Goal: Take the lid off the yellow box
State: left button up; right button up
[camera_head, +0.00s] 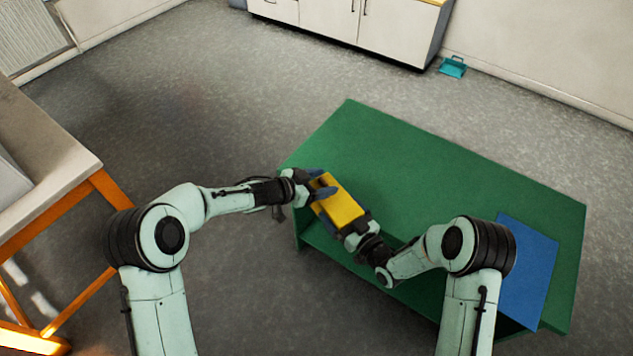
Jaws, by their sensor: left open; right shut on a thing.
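The yellow box (342,208) is at the left front edge of the green table (430,165). I cannot make out a separate lid at this size. My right gripper (351,225) is shut on the near right end of the box. My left gripper (320,182) is open, with its two blue-grey fingers at the far left end of the box, one on each side of a small yellow part. I cannot tell whether these fingers touch it. I cannot tell whether the box rests on the table or is held just above it.
A blue mat (528,268) lies on the right of the green table. The back and middle of the table are clear. A grey-topped table with orange legs (55,215) stands at the left. White cabinets (385,28) and a teal dustpan-like thing (453,68) are at the back.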

pick_arm(q)
grip_shut()
jog(key=shift+r, duration=0.15)
dwell(0.4)
jog(key=shift+r, duration=0.6)
jog(key=shift+w+a+r, duration=0.1)
jog(key=shift+r, duration=0.3)
jog(key=shift+r, duration=0.1)
jog(key=shift+r, duration=1.9)
